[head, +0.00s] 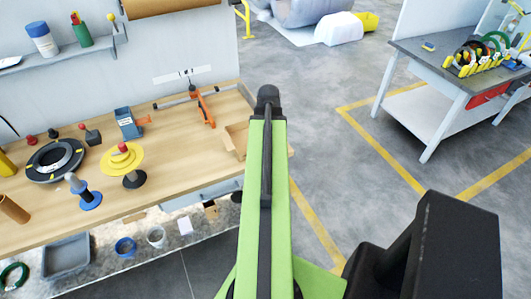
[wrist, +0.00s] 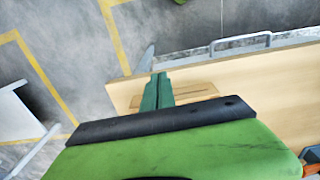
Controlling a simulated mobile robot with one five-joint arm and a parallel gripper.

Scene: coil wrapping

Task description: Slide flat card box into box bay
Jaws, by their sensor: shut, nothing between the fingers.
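My gripper (wrist: 157,78) shows in the wrist view as two green fingers closed together, with nothing between them. It is over the end of the wooden workbench (wrist: 265,75). A low tan tray-like piece (wrist: 197,92) lies behind and beside the fingers, partly covered by my gripper. In the head view a tan open-sided piece (head: 237,138) sits at the right end of the bench, partly hidden by my arm. I cannot tell whether this is the box bay or the flat card box. No other card box is clear. My gripper is hidden in the head view.
On the bench stand a yellow disc stack (head: 121,158), a black ring coil (head: 55,160), a blue block-shaped holder (head: 128,123) and an orange clamp-like tool (head: 204,108). A grey table (head: 430,75) stands right. Open floor (head: 335,110) lies between.

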